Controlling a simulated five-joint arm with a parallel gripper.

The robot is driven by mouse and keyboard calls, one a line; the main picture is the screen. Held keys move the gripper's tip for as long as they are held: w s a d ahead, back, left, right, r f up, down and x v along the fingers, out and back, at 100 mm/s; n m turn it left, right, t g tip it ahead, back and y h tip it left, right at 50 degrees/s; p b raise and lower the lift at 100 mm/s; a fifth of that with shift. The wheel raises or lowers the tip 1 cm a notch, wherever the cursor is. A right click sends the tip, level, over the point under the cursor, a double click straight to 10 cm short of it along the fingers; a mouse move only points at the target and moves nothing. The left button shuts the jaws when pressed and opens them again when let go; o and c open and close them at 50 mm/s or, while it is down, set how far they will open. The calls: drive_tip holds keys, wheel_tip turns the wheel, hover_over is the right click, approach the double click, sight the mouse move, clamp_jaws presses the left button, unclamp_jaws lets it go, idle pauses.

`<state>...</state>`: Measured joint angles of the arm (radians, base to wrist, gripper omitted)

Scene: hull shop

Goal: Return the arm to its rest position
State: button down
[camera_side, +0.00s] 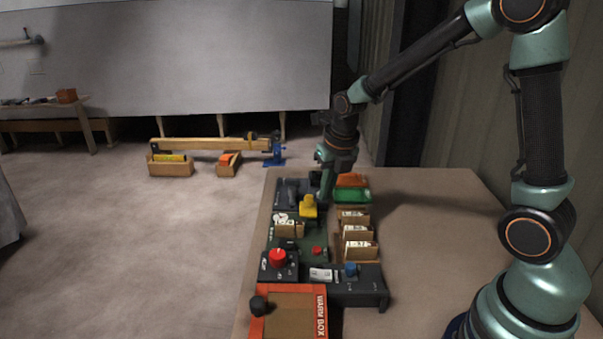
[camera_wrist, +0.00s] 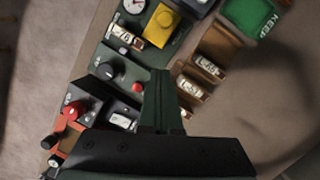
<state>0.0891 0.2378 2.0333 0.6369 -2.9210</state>
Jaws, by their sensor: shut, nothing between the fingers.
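My gripper (camera_side: 326,192) hangs from my arm over the far part of the bench in the side view, pointing down. In the wrist view its dark green fingers (camera_wrist: 160,85) lie together with nothing between them. They are above the dark control panel (camera_side: 312,255), next to the yellow block (camera_side: 308,207). The yellow block also shows in the wrist view (camera_wrist: 161,22). My arm reaches out bent from its base at the right. I cannot tell the exact gap between the fingertips and the panel.
A green tray (camera_side: 352,196), wooden slots with labelled cards (camera_side: 356,232), a red knob (camera_side: 277,257) and a red-edged box (camera_side: 288,315) crowd the bench's left side. The bench top (camera_side: 430,225) is clear at the right. Wooden bins (camera_side: 170,168) stand on the floor behind.

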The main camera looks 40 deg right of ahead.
drive_tip(key=s+a+r+m+t, duration=0.1)
drive_tip(key=s+r+m, duration=0.5)
drive_tip(key=m, duration=1)
drive_tip(key=s+a+r+m+t, duration=0.2)
drive_tip(key=s+r+m, duration=0.4)
drive_tip(key=m, duration=1)
drive_tip(key=shift+s+a+r, duration=0.3)
drive_tip(key=shift+s+a, duration=0.05)
drive_tip(key=shift+s, duration=0.35)
